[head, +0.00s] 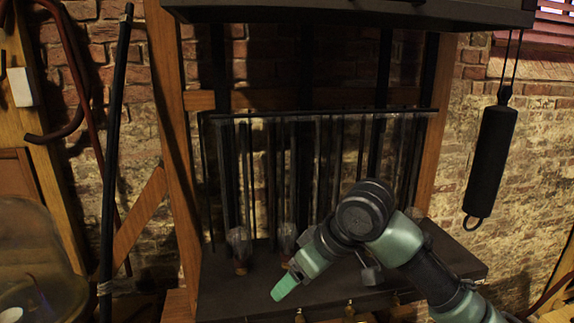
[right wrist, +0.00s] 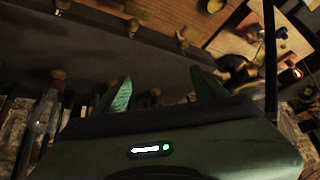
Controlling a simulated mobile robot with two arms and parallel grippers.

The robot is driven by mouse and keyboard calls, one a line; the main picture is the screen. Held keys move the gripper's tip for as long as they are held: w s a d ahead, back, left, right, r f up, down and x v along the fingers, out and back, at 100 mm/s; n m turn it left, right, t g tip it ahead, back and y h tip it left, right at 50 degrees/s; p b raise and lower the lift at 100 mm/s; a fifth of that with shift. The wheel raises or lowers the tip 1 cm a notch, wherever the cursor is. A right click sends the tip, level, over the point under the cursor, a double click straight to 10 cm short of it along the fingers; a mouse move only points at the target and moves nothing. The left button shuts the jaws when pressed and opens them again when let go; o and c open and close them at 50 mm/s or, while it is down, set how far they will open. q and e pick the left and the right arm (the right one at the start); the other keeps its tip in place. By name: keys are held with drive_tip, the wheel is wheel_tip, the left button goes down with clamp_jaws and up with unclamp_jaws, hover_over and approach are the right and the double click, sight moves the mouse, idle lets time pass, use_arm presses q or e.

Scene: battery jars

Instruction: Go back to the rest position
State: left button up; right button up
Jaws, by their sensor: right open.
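My right gripper (head: 284,286) reaches in from the right over the front of the dark shelf (head: 225,300), its green finger pointing down and left. In the right wrist view my right gripper (right wrist: 162,88) has its two green fingers spread apart with nothing between them. Small glass jars with brownish bases stand on the shelf, one at the left (head: 240,245) and another (head: 288,238) just behind the gripper. The gripper appears apart from both. My left gripper is not in view.
A rack of dark vertical rods (head: 320,115) stands behind the jars. Small brass fittings (head: 349,309) line the shelf's front edge. A black cylinder (head: 491,160) hangs at the right. A large glass vessel (head: 35,265) is at the lower left. A wooden post (head: 172,120) rises left of the rack.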

drive_tip(key=s+d+f+m, duration=0.2)
drive_tip(key=s+f, duration=0.4)
drive_tip(key=f, duration=0.4)
drive_tip(key=s+d+f+m, duration=0.1)
drive_tip(key=s+d+f, duration=0.1)
drive_tip(key=s+f, duration=0.55)
drive_tip(key=s+d+f+m+h, duration=0.2)
drive_tip(key=s+d+f, duration=0.3)
drive_tip(key=s+d, duration=0.25)
drive_tip(key=s+d+f+m+h, duration=0.2)
drive_tip(key=s+d+f+h, duration=0.1)
drive_tip(key=s+d+f, duration=0.5)
wheel_tip(320, 180, down, 31)
drive_tip(key=s+g+b, duration=0.2)
drive_tip(key=s+b, duration=0.1)
drive_tip(key=b, duration=0.3)
use_arm(q)
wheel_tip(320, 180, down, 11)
drive_tip(key=b, duration=0.5)
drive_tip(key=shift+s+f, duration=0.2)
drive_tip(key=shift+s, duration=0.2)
use_arm(e)
drive_tip(key=s+d+f, duration=0.2)
drive_tip(key=s+f, duration=1.4)
drive_tip(key=f, duration=0.4)
drive_tip(key=shift+s+f+g, duration=0.2)
drive_tip(key=shift+s+g, duration=0.05)
drive_tip(key=shift+g, duration=0.15)
